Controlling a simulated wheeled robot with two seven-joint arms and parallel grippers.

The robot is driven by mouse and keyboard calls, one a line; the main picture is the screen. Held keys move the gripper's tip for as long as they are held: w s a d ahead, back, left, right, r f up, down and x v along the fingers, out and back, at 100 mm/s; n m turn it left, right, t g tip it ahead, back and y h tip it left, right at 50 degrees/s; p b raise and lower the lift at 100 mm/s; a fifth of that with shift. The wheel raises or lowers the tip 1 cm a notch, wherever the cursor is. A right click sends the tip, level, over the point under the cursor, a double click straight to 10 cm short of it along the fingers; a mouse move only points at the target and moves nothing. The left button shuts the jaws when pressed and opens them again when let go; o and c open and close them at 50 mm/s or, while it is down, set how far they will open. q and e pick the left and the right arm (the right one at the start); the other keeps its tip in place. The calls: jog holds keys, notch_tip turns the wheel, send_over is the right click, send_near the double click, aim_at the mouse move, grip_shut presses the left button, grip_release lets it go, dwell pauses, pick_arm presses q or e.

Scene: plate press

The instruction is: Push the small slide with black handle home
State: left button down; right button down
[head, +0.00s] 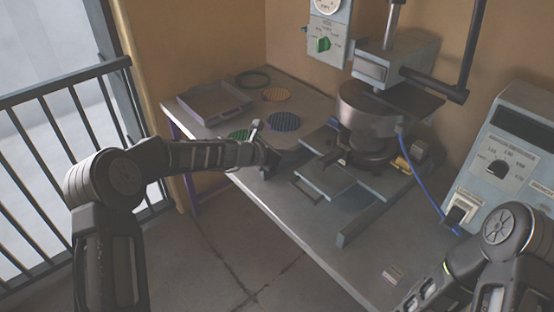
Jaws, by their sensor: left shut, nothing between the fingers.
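The press (372,112) stands on the bench, with a round grey head over a dark round base. A small light grey slide (326,178) sticks out from the front of the press toward the bench's near edge. A dark, frame-like handle (303,191) shows at its outer left end. My left gripper (268,153) is shut and empty, over the bench edge to the left of the slide and apart from it. Its fingertips are small and dark here. My right arm shows at the lower right, but its gripper is outside the picture.
A control box (507,150) with a blue cable stands at right. A railing (70,125) is at far left.

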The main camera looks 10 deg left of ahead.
pick_arm(q)
jog(key=v, duration=0.5)
jog(key=shift+s, duration=0.1)
jog(key=shift+a, duration=0.1)
